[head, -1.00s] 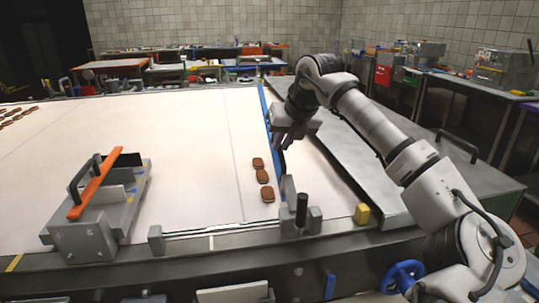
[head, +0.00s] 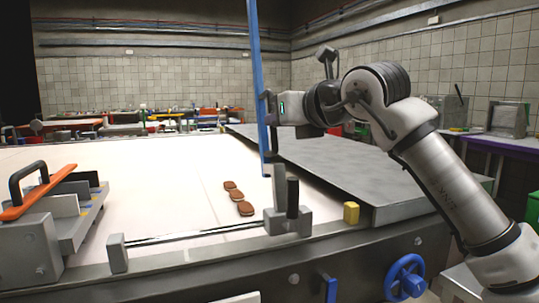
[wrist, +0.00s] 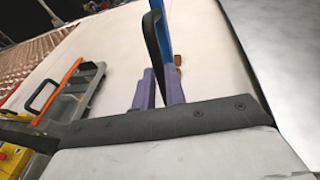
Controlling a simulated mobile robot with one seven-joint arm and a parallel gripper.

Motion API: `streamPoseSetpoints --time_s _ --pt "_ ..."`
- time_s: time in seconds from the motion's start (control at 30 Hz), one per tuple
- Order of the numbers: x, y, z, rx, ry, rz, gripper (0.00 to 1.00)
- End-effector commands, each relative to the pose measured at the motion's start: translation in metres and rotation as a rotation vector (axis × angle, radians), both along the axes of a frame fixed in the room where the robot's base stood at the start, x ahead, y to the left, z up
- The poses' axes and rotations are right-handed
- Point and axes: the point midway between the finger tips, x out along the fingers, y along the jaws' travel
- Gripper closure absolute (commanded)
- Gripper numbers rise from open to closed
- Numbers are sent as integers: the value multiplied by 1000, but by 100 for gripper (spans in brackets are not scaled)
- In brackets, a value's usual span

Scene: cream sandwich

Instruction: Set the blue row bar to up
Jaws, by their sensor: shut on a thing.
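The blue row bar (head: 259,60) stands nearly upright in the head view, its top beyond the upper edge of the picture. Its lower end is near the right side of the white belt. My gripper (head: 268,107) is beside the bar at mid-height. In the wrist view, my gripper's purple fingers (wrist: 158,92) are shut on a dark curved handle (wrist: 152,38) next to the blue bar (wrist: 165,35). The exact contact at the handle is small and partly hidden by the fingers.
Several brown biscuits (head: 238,196) lie in a row on the white belt (head: 150,185). A grey block with a black lever (head: 292,197) stands at the front edge, near a yellow block (head: 351,213). An orange-handled grey device (head: 50,225) is at the left. A grey metal panel (head: 370,180) lies right.

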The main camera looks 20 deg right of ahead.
Motion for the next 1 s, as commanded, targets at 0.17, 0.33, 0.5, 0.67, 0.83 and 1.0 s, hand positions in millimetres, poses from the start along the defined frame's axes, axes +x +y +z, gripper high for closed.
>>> streamPoseSetpoints --time_s 0.17,0.33,0.5,0.67,0.83,1.0 --pt "-28 -1 -10 1 -171 -1 100" --pt "-51 -1 -13 2 -318 -1 100" --pt "-71 -1 -16 2 -445 0 100" --pt "-85 0 -19 2 -538 1 100" --pt "-94 -1 -22 3 -604 1 100" --pt "-99 -1 -22 2 -642 0 100"
